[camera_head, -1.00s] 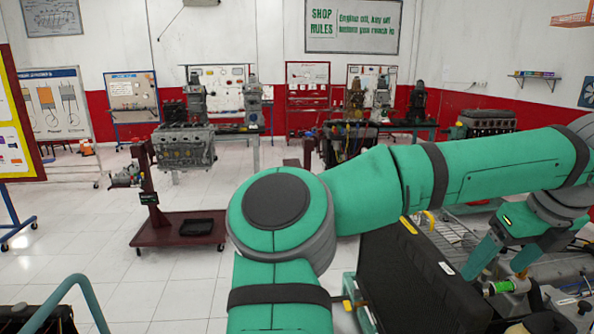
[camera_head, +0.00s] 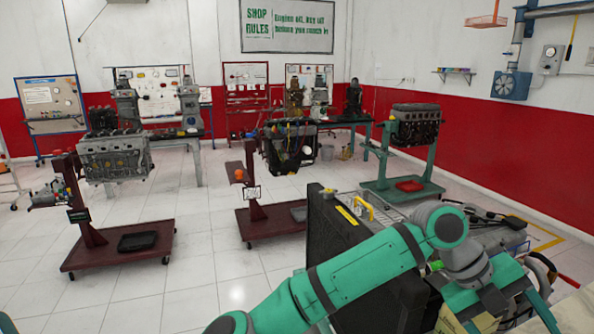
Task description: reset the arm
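My green arm (camera_head: 365,268) reaches from the bottom edge up to the right, to a rounded joint and a grey wrist (camera_head: 465,262) that points downward. My gripper (camera_head: 512,312) is below the wrist at the lower right, over a cluttered surface. Its fingers blend with green and yellowish parts there, and the bottom edge cuts the view. I cannot tell whether it is open or shut, or whether anything is in it.
A large black radiator-like panel (camera_head: 340,250) stands close beside my arm. A red engine stand (camera_head: 120,245) is at left, another red stand (camera_head: 270,220) in the middle, and a green engine stand (camera_head: 402,188) behind. White floor between the stands is clear.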

